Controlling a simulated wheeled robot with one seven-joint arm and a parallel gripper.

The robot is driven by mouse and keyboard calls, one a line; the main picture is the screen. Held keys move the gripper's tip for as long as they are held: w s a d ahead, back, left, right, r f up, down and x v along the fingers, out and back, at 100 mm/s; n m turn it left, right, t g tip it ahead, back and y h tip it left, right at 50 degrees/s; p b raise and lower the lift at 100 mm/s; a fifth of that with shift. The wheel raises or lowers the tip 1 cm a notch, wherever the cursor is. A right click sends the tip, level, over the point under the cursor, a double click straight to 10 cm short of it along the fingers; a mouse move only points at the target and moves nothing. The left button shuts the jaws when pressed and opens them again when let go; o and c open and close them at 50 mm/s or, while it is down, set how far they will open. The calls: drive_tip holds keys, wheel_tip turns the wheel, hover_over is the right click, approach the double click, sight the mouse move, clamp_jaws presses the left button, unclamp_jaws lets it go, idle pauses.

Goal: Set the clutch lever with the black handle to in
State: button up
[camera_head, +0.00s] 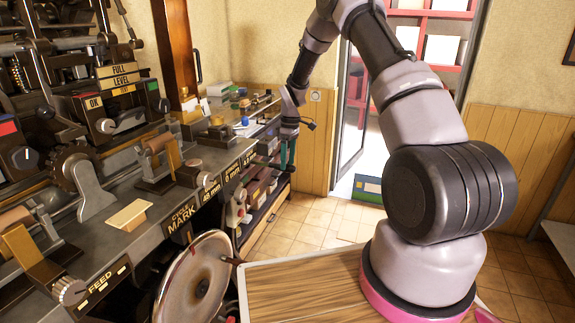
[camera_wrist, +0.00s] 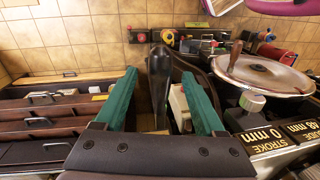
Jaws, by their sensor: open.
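My gripper (camera_head: 288,152) hangs at the right end of the machine bench, in front of the drawers, in the head view. In the wrist view its two teal fingers (camera_wrist: 160,100) are open and well apart. An upright black handle (camera_wrist: 159,78) stands between the fingers in the wrist view, with space on both sides. It looks like the clutch lever's handle. Its lower part is partly hidden behind the gripper body, and no in/out mark for it is readable. In the head view I cannot make the handle out clearly near the fingertips.
A large handwheel (camera_head: 195,278) stands at the bench front and also shows in the wrist view (camera_wrist: 270,76). A white-knobbed control (camera_wrist: 252,101) sits beside the STROKE sign (camera_wrist: 262,140). Drawers (camera_wrist: 45,122) lie left of my fingers. The tiled floor (camera_head: 310,222) is clear.

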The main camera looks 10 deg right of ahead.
drive_tip(key=shift+s+a+f, duration=0.1)
drive_tip(key=shift+f, duration=0.75)
clamp_jaws()
drive_tip(key=shift+r, duration=0.1)
idle(0.7)
